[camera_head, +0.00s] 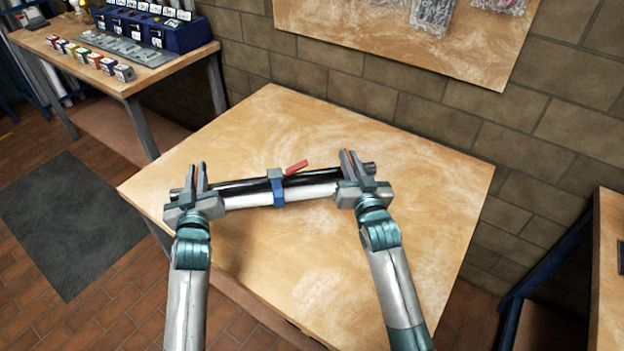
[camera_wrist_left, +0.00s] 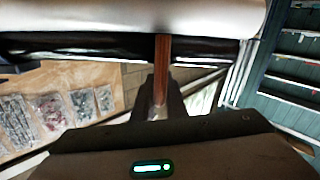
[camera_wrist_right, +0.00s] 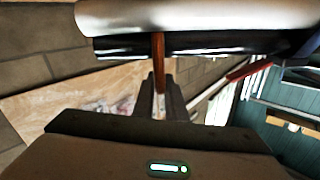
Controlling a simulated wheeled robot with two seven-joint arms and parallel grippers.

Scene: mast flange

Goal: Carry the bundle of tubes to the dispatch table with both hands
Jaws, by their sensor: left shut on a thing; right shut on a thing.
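The bundle of tubes (camera_head: 309,188), black and silver-white with a blue strap (camera_head: 278,192) and a red tab (camera_head: 296,167) at its middle, is in the head view over a bare wooden table (camera_head: 300,275). My left gripper (camera_head: 199,184) is shut on its left end, and my right gripper (camera_head: 352,174) is shut on its right end. The bundle also crosses the top of the left wrist view (camera_wrist_left: 80,42) and the right wrist view (camera_wrist_right: 200,42). I cannot tell whether the bundle touches the table top.
A bench (camera_head: 140,80) at the upper left holds a blue rack (camera_head: 175,32) and several small coloured boxes (camera_head: 95,60). A wooden board (camera_head: 400,40) with bagged parts hangs on the brick wall. Another wooden surface (camera_head: 608,270) stands at the right edge. A dark mat (camera_head: 65,220) lies on the floor.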

